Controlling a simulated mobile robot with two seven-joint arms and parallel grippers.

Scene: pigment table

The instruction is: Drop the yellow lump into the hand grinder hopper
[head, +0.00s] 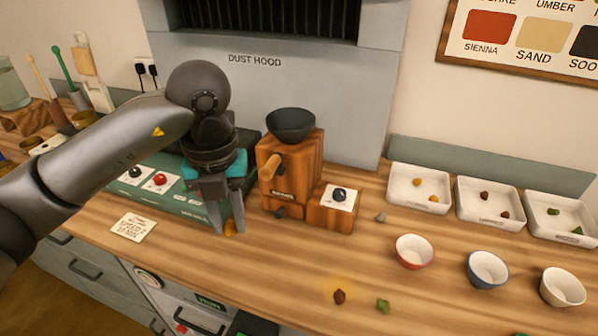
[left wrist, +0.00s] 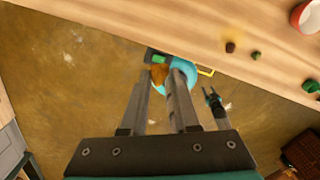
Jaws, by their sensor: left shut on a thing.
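The yellow lump (head: 229,228) is pinched between the fingertips of my left gripper (head: 228,230). It also shows as an ochre piece at the fingertips in the left wrist view (left wrist: 159,74). The gripper points down, left of the hand grinder (head: 291,172); its height over the table is hard to judge. The grinder has a wooden body, a side crank knob and a dark bowl-shaped hopper (head: 291,124) on top, higher than my fingertips. My right gripper (left wrist: 212,97) shows small in the left wrist view, empty, with its fingers apart.
A wooden block with a black knob (head: 339,195) adjoins the grinder at right. A green panel with red and black buttons (head: 160,179) lies behind my left gripper. Three white trays (head: 420,188) and several bowls (head: 414,252) stand right. Loose lumps (head: 340,296) lie near the front edge.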

